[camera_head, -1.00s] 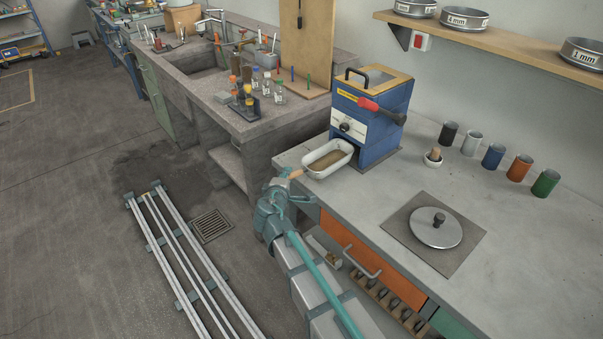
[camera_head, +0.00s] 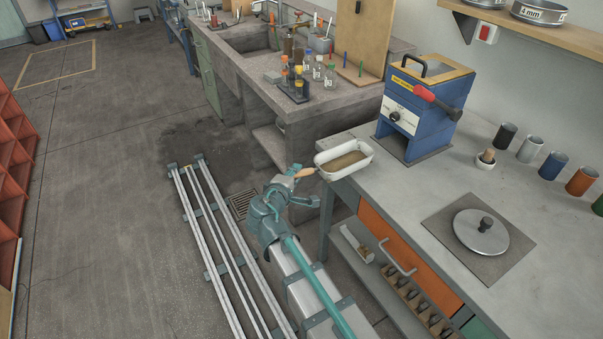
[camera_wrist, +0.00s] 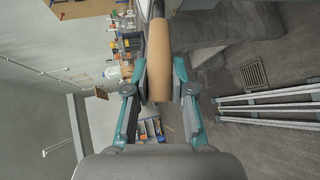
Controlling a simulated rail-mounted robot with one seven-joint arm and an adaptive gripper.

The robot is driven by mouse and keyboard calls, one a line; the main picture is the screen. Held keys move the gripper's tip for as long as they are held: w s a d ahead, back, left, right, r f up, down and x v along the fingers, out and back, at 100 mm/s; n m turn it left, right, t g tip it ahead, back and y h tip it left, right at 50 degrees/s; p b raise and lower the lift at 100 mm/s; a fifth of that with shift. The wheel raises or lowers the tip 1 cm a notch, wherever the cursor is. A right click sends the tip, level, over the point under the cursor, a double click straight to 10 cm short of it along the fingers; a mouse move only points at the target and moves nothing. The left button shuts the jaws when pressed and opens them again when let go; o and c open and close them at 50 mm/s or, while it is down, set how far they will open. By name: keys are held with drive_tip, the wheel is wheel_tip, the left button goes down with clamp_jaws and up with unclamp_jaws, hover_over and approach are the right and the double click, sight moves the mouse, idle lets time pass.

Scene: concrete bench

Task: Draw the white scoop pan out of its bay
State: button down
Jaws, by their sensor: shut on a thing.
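The white scoop pan (camera_head: 326,161) holds brown granular material and sits level at the bench's left corner. It is outside the bay (camera_head: 393,150) of the blue machine (camera_head: 423,110), with a gap between them. Its wooden handle (camera_head: 306,172) points left, past the bench edge. My gripper (camera_head: 296,174) is shut on this handle. In the wrist view the handle (camera_wrist: 159,60) lies between the two fingers of my gripper (camera_wrist: 159,80). I cannot tell whether the pan touches the bench top.
The grey bench (camera_head: 400,210) carries a round lidded plate (camera_head: 480,232) and several coloured cups at the back. A stone sink bench (camera_head: 330,110) stands behind on the left. Floor rails (camera_head: 225,250) and open floor lie to the left.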

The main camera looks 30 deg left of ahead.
drive_tip(key=s+a+b, duration=0.1)
drive_tip(key=s+a, duration=0.2)
drive_tip(key=s, duration=0.3)
idle(0.6)
